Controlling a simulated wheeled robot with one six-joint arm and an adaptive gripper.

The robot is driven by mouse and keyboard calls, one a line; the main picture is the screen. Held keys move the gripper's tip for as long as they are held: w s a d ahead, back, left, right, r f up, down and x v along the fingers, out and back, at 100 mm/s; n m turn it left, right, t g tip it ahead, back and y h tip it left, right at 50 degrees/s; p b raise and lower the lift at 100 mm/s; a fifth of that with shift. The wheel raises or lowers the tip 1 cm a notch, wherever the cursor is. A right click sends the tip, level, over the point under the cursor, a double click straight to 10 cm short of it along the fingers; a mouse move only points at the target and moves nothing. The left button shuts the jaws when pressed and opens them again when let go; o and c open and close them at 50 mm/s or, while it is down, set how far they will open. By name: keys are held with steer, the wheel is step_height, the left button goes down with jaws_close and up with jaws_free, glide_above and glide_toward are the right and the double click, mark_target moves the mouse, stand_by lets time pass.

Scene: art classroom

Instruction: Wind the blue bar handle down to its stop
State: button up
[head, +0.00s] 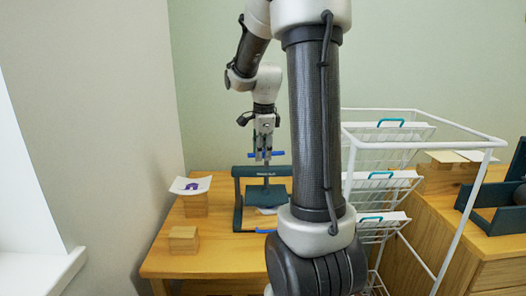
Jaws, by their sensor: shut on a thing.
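The blue bar handle (279,154) sits level at the top of a dark press (237,187) on the wooden table, above the press's upright screw. My gripper (264,157) points straight down over the press and is shut on the bar handle. The bar's right end sticks out beside the fingers, and a little shows at the left. The handle is well above the press frame's top crossbar. My arm hides the right side of the press.
A wooden block (184,239) and a second block (195,205) bearing a white sheet (190,185) with a purple mark stand left of the press. A white wire rack (420,116) with trays stands right. Another blue piece (265,231) shows low in front of the press.

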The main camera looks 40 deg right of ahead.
steer(key=m, duration=0.4)
steer(key=m+h, duration=0.1)
steer(key=m, duration=0.1)
steer(key=shift+w+d+g, duration=0.15)
steer(key=shift+w+g, duration=0.25)
steer(key=m, duration=0.4)
steer(key=m+g, duration=0.1)
steer(key=m, duration=0.1)
steer(key=shift+w+d, duration=0.2)
steer(key=shift+d, duration=0.15)
steer(key=o, duration=0.9)
steer(key=shift+o, duration=0.2)
step_height(320, 180, up, 12)
steer(key=a, duration=0.2)
steer(key=shift+a+f, duration=0.15)
steer(key=shift+o, duration=0.2)
